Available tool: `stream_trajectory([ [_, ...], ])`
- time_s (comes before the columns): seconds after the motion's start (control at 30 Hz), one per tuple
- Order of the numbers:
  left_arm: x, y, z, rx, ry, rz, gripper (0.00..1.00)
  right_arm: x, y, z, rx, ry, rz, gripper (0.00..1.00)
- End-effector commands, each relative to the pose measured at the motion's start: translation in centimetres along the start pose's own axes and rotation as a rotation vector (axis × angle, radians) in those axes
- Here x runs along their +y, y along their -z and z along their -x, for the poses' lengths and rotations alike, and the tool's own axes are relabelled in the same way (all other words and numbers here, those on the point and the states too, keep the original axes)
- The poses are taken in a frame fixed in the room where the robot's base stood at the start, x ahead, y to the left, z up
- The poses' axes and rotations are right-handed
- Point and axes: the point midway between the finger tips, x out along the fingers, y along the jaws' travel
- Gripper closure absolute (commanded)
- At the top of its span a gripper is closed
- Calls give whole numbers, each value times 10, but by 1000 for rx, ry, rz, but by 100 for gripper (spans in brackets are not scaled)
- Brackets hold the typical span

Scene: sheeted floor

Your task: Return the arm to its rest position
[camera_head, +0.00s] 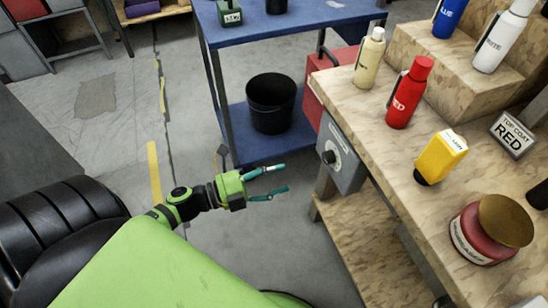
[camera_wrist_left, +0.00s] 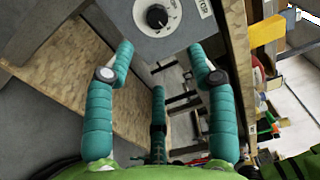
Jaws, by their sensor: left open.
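My left gripper (camera_head: 275,183) has teal fingers on a green body and is open and empty. In the head view it hangs over the grey floor, left of the wooden workbench and in front of the blue table. In the left wrist view its fingers (camera_wrist_left: 160,75) are spread, with a grey box with a black knob (camera_wrist_left: 157,17) beyond them. Nothing lies between the fingertips. My right gripper is not seen in either view.
The workbench (camera_head: 362,90) carries a red bottle (camera_head: 406,93), a cream bottle (camera_head: 369,58), a yellow container (camera_head: 440,157), a red jar (camera_head: 478,236) and a sign (camera_head: 513,134). The grey knob box (camera_head: 342,153) sticks out at its left edge. A black bucket (camera_head: 271,103) stands on the blue table's (camera_head: 300,22) lower shelf.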

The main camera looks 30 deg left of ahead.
Motion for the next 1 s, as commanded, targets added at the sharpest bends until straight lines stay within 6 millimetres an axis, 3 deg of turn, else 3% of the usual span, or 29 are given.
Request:
stream_trajectory([
  [0.43,1,-1,0,-6,-3,6,44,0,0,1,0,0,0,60],
  [0.57,23,-16,5,-96,-51,118,44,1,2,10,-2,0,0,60],
  [0.67,70,-34,20,-262,-139,329,44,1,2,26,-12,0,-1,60],
  [0.77,136,-38,49,-477,-257,601,44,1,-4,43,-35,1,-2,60],
  [0.87,200,-19,86,-690,-380,862,44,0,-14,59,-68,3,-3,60],
  [1.0,270,40,142,-968,-557,1172,44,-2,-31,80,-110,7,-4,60],
])
